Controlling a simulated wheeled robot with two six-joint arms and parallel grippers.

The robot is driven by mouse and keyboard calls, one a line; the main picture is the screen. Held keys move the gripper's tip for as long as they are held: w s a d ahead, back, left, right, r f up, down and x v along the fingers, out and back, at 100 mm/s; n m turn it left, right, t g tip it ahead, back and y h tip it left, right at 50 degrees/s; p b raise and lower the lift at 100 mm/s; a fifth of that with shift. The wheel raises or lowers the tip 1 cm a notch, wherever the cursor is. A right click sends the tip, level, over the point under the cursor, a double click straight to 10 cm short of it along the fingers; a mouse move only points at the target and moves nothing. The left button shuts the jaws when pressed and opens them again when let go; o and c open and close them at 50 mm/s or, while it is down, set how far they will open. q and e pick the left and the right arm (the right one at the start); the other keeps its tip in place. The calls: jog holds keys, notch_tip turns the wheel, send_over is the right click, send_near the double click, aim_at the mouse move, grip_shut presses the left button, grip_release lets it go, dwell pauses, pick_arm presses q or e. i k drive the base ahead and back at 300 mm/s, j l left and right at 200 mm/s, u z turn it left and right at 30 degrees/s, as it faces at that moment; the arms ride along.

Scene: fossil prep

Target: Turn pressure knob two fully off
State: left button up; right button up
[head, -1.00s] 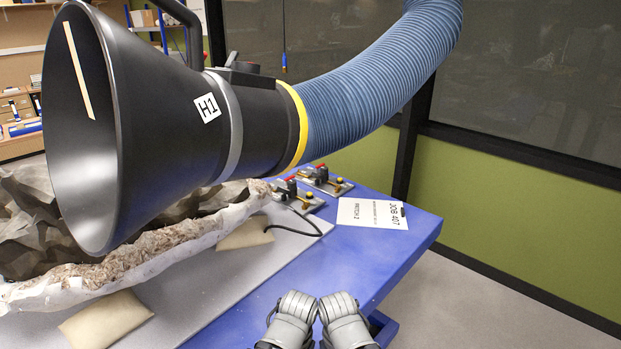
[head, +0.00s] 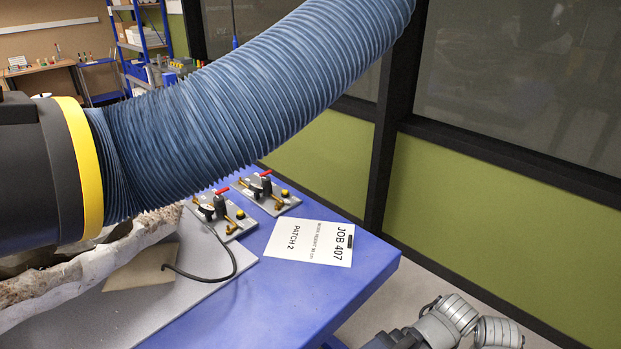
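Two small valve units stand at the far corner of the blue table (head: 310,290). The nearer unit (head: 222,214) and the farther unit (head: 264,191) each have a grey plate, a dark body, a red handle on top and brass-coloured parts. A black cable leads from the nearer unit. Number labels are too small to read, so I cannot tell which knob is two, nor any knob's setting. Grey ribbed parts of my arms show at the bottom right, off the table; neither gripper's fingers are in view.
A blue ribbed hose (head: 250,90) with a yellow collar (head: 83,160) hangs across the upper left, close above the valve units. A JOB 407 sheet (head: 308,243) lies right of them. A jacketed fossil (head: 85,265) is at left. The table's front right is clear.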

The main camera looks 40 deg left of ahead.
aim_at(219, 201)
jog(key=i+z, duration=0.25)
jog(key=i, duration=1.5)
jog(key=i+u, duration=0.35)
jog(key=i, duration=0.2)
jog(key=i+l+u, duration=0.2)
jog(key=i+u, duration=0.4)
jog(key=u, duration=0.25)
jog(key=i+u, duration=0.2)
jog(key=u, duration=0.2)
jog(key=i+l+u, duration=0.1)
jog(key=u, duration=0.35)
jog(key=i+l+u, duration=0.2)
jog(key=u, duration=0.2)
jog(key=i+u, duration=0.15)
jog(key=u, duration=0.3)
jog(key=i+l+u, duration=0.15)
jog(key=u, duration=0.3)
jog(key=i+l+u, duration=0.15)
jog(key=u, duration=0.3)
jog(key=i+l+u, duration=0.1)
jog(key=u, duration=0.3)
jog(key=i+l+u, duration=0.2)
jog(key=l+u, duration=0.15)
jog(key=i+l+u, duration=0.15)
jog(key=l+u, duration=0.15)
